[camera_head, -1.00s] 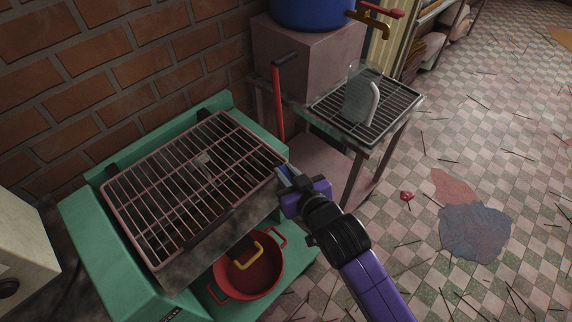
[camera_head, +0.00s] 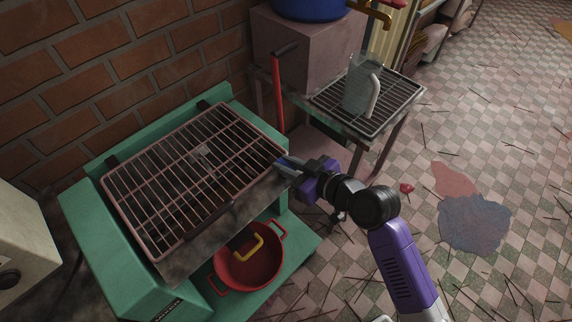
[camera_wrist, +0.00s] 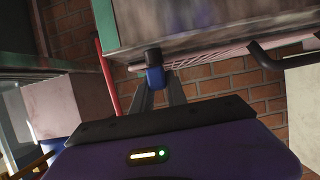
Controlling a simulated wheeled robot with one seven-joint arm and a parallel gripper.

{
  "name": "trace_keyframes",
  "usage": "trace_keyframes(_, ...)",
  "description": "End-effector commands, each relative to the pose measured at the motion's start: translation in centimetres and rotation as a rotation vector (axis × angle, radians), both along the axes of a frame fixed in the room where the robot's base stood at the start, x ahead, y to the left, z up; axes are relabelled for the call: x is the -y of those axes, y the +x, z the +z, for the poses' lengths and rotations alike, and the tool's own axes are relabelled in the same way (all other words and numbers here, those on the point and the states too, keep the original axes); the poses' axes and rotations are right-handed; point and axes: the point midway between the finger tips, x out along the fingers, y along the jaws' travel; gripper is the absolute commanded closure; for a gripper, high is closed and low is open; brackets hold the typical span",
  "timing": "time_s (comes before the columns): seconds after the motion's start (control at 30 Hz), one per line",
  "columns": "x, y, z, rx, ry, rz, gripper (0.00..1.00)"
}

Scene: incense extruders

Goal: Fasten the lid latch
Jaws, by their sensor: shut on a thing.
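The lid is a pinkish wire grill (camera_head: 190,178) lying on the green machine (camera_head: 120,255), with a dark handle bar along its front. My gripper (camera_head: 281,162) is at the grill's right corner, beside the sooty front plate (camera_head: 225,228). In the wrist view, my gripper (camera_wrist: 156,88) has its grey fingers closed on a small blue piece with a dark end (camera_wrist: 155,76), likely the latch, just below the plate's edge. The head view does not show this piece clearly. I cannot tell whether the latch is engaged.
A red pot (camera_head: 262,268) with a yellow handle sits on the machine's lower shelf. The tiled floor at right has scattered sticks.

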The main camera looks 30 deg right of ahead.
Motion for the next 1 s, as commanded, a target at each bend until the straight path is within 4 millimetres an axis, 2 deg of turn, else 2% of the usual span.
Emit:
trace_keyframes(0.33,0.0,0.0,0.0,0.0,-0.002,0.002,1.0)
trace_keyframes(0.37,0.0,0.0,0.0,0.0,-0.002,0.002,0.8)
trace_keyframes(0.47,0.0,0.0,0.0,0.0,-0.002,0.002,0.6)
trace_keyframes(0.8,0.1,-0.1,0.0,-0.001,-0.001,0.001,0.6)
trace_keyframes(1.0,0.8,-2.2,0.7,-0.003,-0.002,0.0,0.6)
